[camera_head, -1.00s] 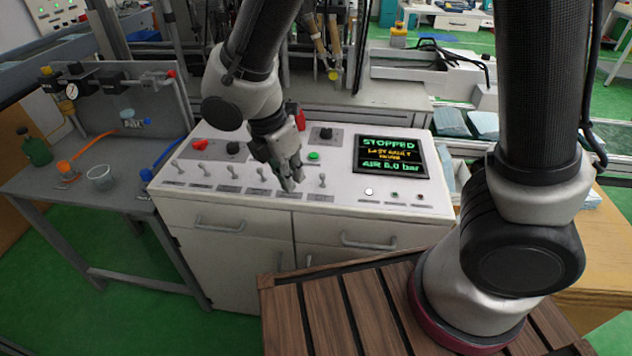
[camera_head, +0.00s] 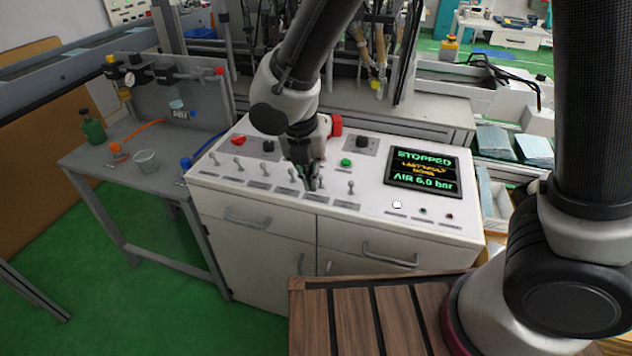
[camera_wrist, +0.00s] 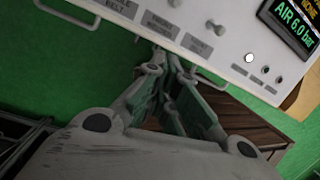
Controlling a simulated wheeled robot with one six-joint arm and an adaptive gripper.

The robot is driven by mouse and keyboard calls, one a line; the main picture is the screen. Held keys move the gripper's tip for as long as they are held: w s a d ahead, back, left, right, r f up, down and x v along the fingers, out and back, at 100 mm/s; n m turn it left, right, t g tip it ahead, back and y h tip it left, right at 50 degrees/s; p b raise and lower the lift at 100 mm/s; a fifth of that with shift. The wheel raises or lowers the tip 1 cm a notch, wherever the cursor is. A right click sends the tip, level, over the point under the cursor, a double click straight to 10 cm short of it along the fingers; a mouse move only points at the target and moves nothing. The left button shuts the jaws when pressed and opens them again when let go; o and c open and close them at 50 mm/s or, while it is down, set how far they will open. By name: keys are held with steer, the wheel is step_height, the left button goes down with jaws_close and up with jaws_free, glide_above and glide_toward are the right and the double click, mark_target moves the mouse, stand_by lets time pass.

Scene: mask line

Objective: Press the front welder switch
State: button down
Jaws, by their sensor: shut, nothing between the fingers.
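The white control panel (camera_head: 375,209) has a row of small metal toggle switches with grey labels below them. In the head view the switch labels are too small to read, so I cannot tell which is the front welder switch. My gripper (camera_head: 309,184) is shut and empty, pointing down at the row. It partly hides a toggle in the right half; another toggle (camera_head: 350,187) stands clear to its right. In the wrist view my shut fingers (camera_wrist: 168,62) overlap the panel's front edge, and two toggles (camera_wrist: 215,27) show beyond. I cannot tell whether the fingers touch a switch.
The screen (camera_head: 423,171) reads STOPPED and AIR 6.0 bar. A green button (camera_head: 346,162), a red knob (camera_head: 238,140) and black knobs sit behind the toggles. A grey side table (camera_head: 95,160) with a green bottle (camera_head: 93,127) stands left.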

mark_target(321, 179)
steer(key=f, duration=0.3)
steer(key=w+d+f, duration=0.1)
steer(key=f, duration=0.5)
steer(key=shift+w+d+f, duration=0.2)
steer(key=shift+f, duration=0.1)
steer(key=w+r, duration=0.1)
steer(key=w, duration=0.2)
steer(key=shift+r, duration=0.35)
steer(key=shift+w+d+r, duration=0.1)
steer(key=shift+w+r, duration=0.1)
steer(key=shift+w, duration=0.1)
steer(key=shift+w+d+r, duration=0.15)
steer(key=shift+w+r, duration=0.2)
steer(key=shift+r, duration=0.05)
steer(key=shift+w+d+r, duration=0.15)
steer(key=shift+w+r, duration=0.2)
steer(key=shift+w, duration=0.1)
steer(key=shift+r, duration=0.75)
